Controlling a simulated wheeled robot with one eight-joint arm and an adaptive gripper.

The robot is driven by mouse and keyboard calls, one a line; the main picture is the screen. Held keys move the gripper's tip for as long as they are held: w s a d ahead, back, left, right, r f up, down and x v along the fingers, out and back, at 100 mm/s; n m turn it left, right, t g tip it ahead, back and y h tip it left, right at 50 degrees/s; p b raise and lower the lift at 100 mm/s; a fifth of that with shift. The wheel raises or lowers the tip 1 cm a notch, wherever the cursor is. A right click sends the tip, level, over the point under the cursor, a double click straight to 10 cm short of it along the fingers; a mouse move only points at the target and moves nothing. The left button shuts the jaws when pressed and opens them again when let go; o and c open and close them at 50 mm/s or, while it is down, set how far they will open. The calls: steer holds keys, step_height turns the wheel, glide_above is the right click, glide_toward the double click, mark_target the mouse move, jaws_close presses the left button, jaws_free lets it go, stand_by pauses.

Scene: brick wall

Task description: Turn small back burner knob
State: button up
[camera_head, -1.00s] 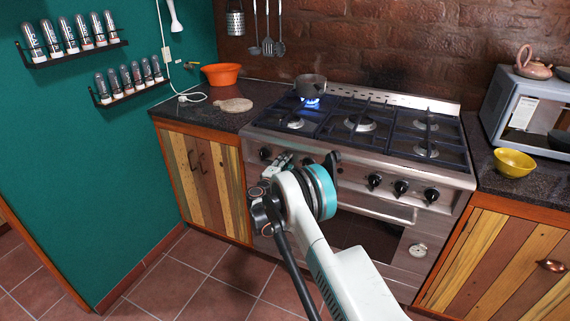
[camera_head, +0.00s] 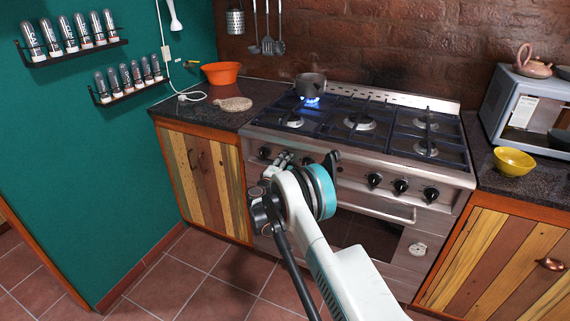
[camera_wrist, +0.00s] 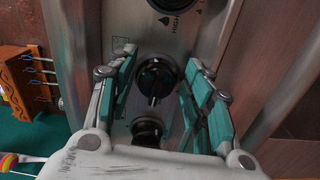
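In the wrist view, a round black knob (camera_wrist: 155,80) with a raised grip bar sits on the metal stove panel, framed between the two teal finger pads of my gripper (camera_wrist: 160,61). The fingers are apart, with visible gaps on both sides of the knob. A second black knob (camera_wrist: 148,130) is partly hidden by my wrist, and a third (camera_wrist: 172,3) is cut off at the edge. In the head view my gripper (camera_head: 284,159) is at the left part of the front panel of the stove (camera_head: 345,163), near the leftmost knob (camera_head: 264,153). My arm hides part of the panel.
A dark pot (camera_head: 311,85) stands over a lit blue flame (camera_head: 310,100) at the back left burner. More knobs (camera_head: 400,187) and the oven handle (camera_head: 375,213) stick out to the right. A yellow bowl (camera_head: 514,162) and microwave (camera_head: 530,110) are on the right counter.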

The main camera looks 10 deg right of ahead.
stand_by(0.3)
steer(key=v, duration=0.8)
steer(key=shift+o, duration=0.3)
